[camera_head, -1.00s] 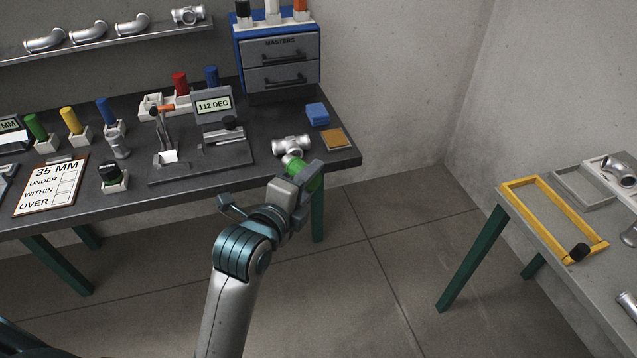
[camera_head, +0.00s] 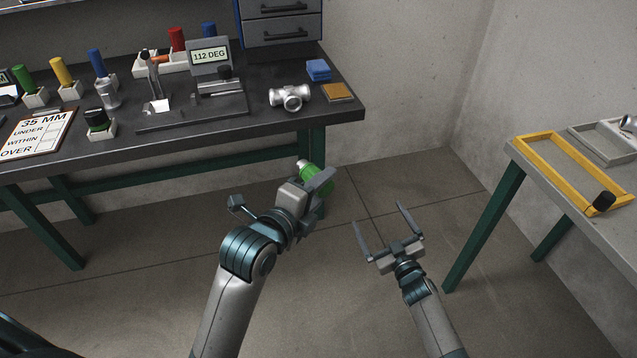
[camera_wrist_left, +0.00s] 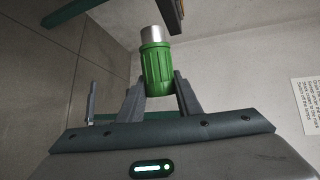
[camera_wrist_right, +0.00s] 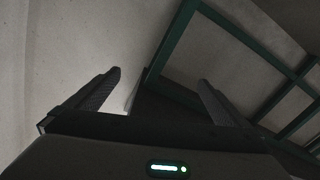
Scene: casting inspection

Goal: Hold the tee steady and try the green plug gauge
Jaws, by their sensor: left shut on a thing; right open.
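The silver tee (camera_head: 290,96) lies on the dark workbench near its right end, with nothing holding it. The green plug gauge (camera_head: 306,173) is in my left gripper (camera_head: 318,182), in front of the bench and over the floor. In the left wrist view the green ribbed handle (camera_wrist_left: 157,68) sits between the two fingers, its silver end (camera_wrist_left: 155,34) pointing away from the gripper. My right gripper (camera_head: 384,226) is open and empty, over the floor to the right of the left gripper. In the right wrist view its fingers (camera_wrist_right: 160,88) are wide apart with nothing between them.
A blue block (camera_head: 318,69) and an orange-brown pad (camera_head: 338,92) lie right of the tee. A fixture with a "112 DEG" display (camera_head: 209,57) stands left of it. A side table with a yellow frame (camera_head: 560,165) is at the right. Floor lies between the tables.

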